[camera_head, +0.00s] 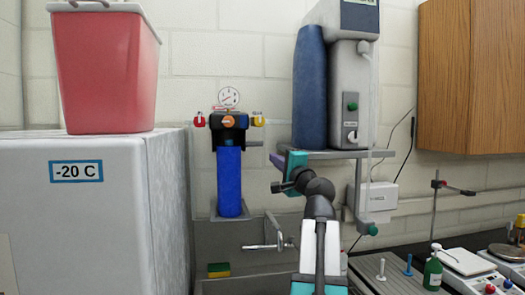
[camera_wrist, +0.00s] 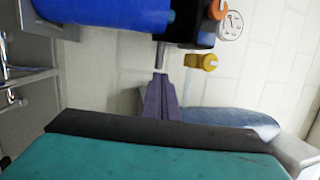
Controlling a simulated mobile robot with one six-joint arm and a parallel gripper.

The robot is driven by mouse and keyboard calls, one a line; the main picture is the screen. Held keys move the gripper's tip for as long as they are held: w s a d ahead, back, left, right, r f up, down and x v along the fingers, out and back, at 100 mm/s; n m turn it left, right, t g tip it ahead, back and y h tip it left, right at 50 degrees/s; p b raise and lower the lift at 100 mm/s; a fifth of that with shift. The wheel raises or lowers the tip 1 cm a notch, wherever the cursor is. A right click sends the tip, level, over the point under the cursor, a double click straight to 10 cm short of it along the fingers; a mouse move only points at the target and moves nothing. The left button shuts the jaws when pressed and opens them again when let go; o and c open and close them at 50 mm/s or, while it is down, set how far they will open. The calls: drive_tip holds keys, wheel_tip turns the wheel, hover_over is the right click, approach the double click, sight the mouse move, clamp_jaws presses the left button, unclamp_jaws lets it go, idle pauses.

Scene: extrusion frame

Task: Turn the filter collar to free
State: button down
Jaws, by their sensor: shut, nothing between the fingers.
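The wall-mounted filter has a blue bowl (camera_head: 229,182) hanging under a black head (camera_head: 229,131). An orange knob (camera_head: 228,121) is on the head's front. I cannot make out the collar clearly where bowl meets head. In the wrist view the blue bowl (camera_wrist: 105,14) lies across the top, left of the black head (camera_wrist: 190,28). My gripper (camera_head: 277,161) is right of the filter, apart from the bowl, pointing left. Its fingers (camera_wrist: 160,80) are together and empty in the wrist view, in line with a grey pipe stub (camera_wrist: 160,54) beside the head.
A red valve handle (camera_head: 199,119) and a yellow one (camera_head: 258,119) flank the head; a gauge (camera_head: 229,97) is above. A white freezer (camera_head: 90,225) stands left. A shelf (camera_head: 345,154) with a water unit is right. A tap (camera_head: 270,245) is below.

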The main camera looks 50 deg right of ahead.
drive_tip(key=shift+w+d+r, duration=0.1)
drive_tip(key=p, duration=0.5)
approach(258, 145)
drive_tip(key=x, duration=0.4)
drive_tip(key=shift+w+r, duration=0.25)
drive_tip(key=shift+w, duration=0.1)
drive_tip(key=shift+w+d, duration=0.25)
drive_tip(key=shift+w, duration=0.6)
drive_tip(key=shift+w+d+b, duration=0.7)
drive_tip(key=shift+b, duration=0.45)
drive_tip(key=shift+s, duration=0.1)
